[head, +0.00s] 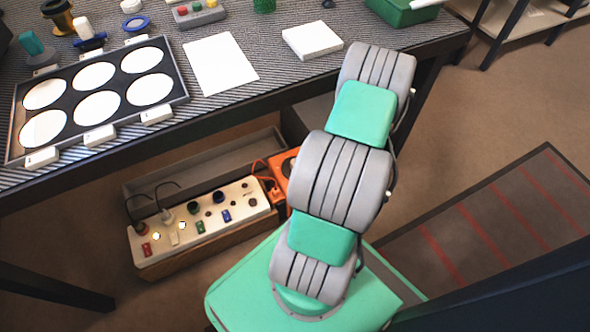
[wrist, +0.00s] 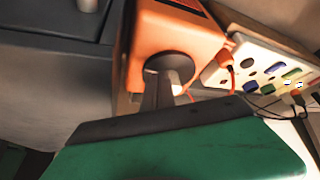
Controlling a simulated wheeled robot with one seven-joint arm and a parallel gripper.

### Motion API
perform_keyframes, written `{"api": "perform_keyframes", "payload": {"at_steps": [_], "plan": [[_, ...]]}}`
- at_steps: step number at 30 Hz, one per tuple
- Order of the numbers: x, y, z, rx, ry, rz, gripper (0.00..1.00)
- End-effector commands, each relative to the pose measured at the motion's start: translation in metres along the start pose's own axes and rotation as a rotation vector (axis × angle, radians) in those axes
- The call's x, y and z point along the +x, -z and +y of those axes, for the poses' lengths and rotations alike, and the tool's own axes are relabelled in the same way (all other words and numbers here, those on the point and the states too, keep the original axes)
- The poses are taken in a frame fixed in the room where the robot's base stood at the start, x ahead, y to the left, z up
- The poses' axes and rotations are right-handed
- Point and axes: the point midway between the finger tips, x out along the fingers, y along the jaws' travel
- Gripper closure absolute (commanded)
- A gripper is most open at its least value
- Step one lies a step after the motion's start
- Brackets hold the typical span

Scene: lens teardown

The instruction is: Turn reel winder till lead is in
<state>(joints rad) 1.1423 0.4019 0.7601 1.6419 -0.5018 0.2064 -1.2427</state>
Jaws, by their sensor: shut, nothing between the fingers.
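The orange reel (head: 281,178) stands on the floor under the bench, partly hidden by my arm in the head view. In the wrist view its orange case (wrist: 190,35) fills the upper middle, with a dark round part (wrist: 172,66) on its face. An orange lead (head: 261,164) runs from the reel to the white socket panel; in the wrist view an orange plug (wrist: 226,58) sits at that panel. My gripper (wrist: 160,80) is shut and empty, its fingertips in front of the dark round part; contact cannot be told. In the head view my gripper is hidden.
The white socket panel (head: 190,222) with switches and dark plugs lies left of the reel, beside a grey tray (head: 205,165). The bench edge (head: 230,112) overhangs them. A grey box (wrist: 60,85) stands left of the reel in the wrist view.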

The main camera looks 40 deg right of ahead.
Motion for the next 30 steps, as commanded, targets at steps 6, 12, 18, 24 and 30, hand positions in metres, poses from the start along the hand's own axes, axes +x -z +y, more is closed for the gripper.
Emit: {"api": "perform_keyframes", "payload": {"at_steps": [6, 12, 18, 24, 30], "plan": [[-0.0012, 0.0004, -0.0001, 0.001, 0.000, 0.000, 1.00], [-0.0005, 0.0018, -0.0009, 0.000, 0.000, 0.000, 1.00], [0.0002, 0.0030, -0.0016, 0.000, 0.000, 0.000, 1.00], [-0.0002, 0.0028, -0.0035, 0.000, 0.001, 0.001, 1.00], [-0.0011, 0.0014, -0.0087, 0.001, 0.002, 0.001, 1.00]]}}
